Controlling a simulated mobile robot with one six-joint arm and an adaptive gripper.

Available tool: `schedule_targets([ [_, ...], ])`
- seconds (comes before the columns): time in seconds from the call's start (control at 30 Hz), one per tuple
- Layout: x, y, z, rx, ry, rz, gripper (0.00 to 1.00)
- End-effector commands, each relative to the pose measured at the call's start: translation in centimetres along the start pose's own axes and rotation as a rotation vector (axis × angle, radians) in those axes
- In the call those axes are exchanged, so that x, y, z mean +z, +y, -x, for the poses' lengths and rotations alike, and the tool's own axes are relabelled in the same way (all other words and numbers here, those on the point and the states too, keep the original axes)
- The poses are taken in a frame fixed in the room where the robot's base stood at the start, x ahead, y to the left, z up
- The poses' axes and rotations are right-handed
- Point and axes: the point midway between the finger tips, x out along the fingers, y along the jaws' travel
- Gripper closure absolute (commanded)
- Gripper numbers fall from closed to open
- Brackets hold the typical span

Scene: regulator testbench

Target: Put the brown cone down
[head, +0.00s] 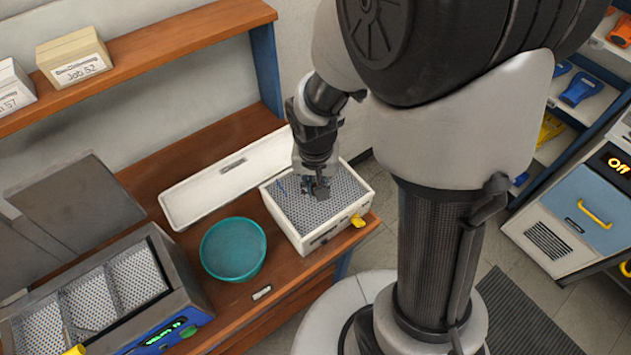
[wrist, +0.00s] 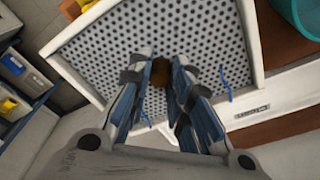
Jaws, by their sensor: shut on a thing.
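My gripper (head: 316,186) is over the inside of an open white box (head: 300,238) with a dotted lining. In the wrist view, its blue-and-black fingers (wrist: 161,88) are closed around a small brown thing, which I take for the brown cone (wrist: 160,72). The cone shows between the fingertips against the dotted lining. Its lower part is hidden, and I cannot tell whether it touches the lining. In the head view, the gripper hides the cone.
A teal bowl (head: 233,249) stands left of the box on the wooden bench. A long white lid (head: 225,180) lies behind them. A grey case (head: 190,290) with dotted compartments is at the left. A small blue item (wrist: 224,88) lies inside the box. A yellow latch (head: 357,221) is on the box's front.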

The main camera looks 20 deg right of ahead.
Motion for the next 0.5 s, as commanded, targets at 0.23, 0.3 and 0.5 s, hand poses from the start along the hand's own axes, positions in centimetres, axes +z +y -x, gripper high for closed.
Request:
schedule_targets([
  [0.23, 0.01, -0.01, -0.18, 0.0, 0.0, 0.0, 1.0],
  [0.3, 0.02, -0.01, -0.22, 0.0, 0.0, 0.0, 0.79],
  [0.5, 0.01, 0.0, -0.15, 0.0, 0.0, 0.0, 0.66],
])
